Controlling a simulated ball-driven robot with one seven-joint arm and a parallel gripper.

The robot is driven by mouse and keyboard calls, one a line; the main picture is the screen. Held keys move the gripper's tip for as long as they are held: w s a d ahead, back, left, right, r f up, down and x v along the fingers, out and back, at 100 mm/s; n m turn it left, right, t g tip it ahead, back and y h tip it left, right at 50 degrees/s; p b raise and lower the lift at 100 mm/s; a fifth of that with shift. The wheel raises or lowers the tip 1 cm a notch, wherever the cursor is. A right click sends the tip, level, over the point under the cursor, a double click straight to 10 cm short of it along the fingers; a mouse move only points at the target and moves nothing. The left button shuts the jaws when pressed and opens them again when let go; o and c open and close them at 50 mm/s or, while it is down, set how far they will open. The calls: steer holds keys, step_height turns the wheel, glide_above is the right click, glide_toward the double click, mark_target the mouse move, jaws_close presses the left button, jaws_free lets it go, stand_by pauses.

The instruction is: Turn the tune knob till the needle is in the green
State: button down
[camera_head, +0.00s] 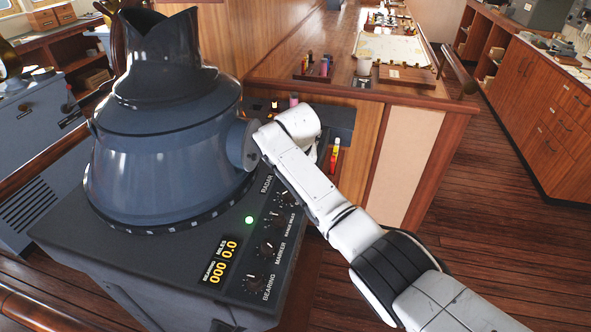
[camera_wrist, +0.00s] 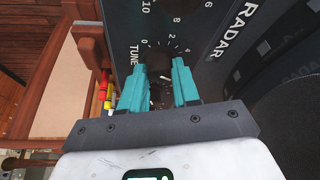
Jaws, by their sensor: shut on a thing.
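In the wrist view, the dark tune knob (camera_wrist: 158,74) sits on the dark radar panel (camera_wrist: 204,45), beside the printed word TUNE. My gripper (camera_wrist: 160,68) has its two teal fingers on either side of the knob and is shut on it. Part of the printed scale around the knob shows above the fingers; the fingers hide much of the knob, and I cannot read its pointer. In the head view, my white arm covers the tune knob and my gripper. I cannot make out a meter needle or a green band in either view.
The blue-grey radar hood (camera_head: 165,130) rises left of my wrist. Other knobs, among them the marker knob (camera_head: 267,249) and bearing knob (camera_head: 250,282), line the radar panel near a lit green lamp (camera_head: 249,219). A wooden chart table (camera_head: 345,88) stands behind. Open floor (camera_head: 500,235) lies right.

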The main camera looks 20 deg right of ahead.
steer(key=shift+r, duration=0.1)
stand_by(0.3)
steer(key=c, duration=0.8)
jaws_free()
steer(key=shift+c, duration=0.2)
steer(key=b+v, duration=0.1)
steer(key=v, duration=0.9)
steer(key=shift+r, duration=0.3)
steer(key=shift+s, duration=0.15)
